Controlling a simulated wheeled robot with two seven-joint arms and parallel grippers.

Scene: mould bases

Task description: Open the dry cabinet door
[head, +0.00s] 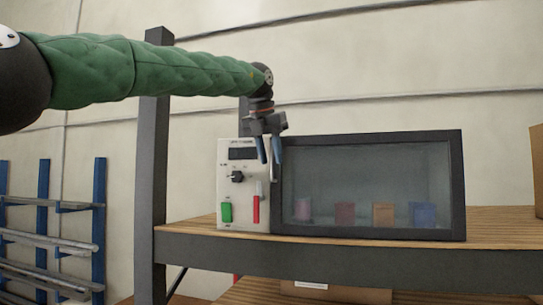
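The dry cabinet (243,185) stands on a wooden shelf, with a pale control panel at its left side. Its door (366,139) has a dark frame around a glass pane and looks closed. Through the glass I see several small coloured items in a row. The panel carries a dark display, a black knob (237,177), a green part (226,212) and an upright red part (256,209). My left gripper (269,162) points down at the seam between panel and door, near the top. Its blue fingers are apart with nothing visible between them; I cannot tell if they touch the cabinet. My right gripper is out of view.
The shelf board (500,230) has a dark front beam and a dark upright post (151,200) left of the cabinet. A cardboard box (537,165) is at the right edge. A blue rack (99,215) with metal bars stands at far left.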

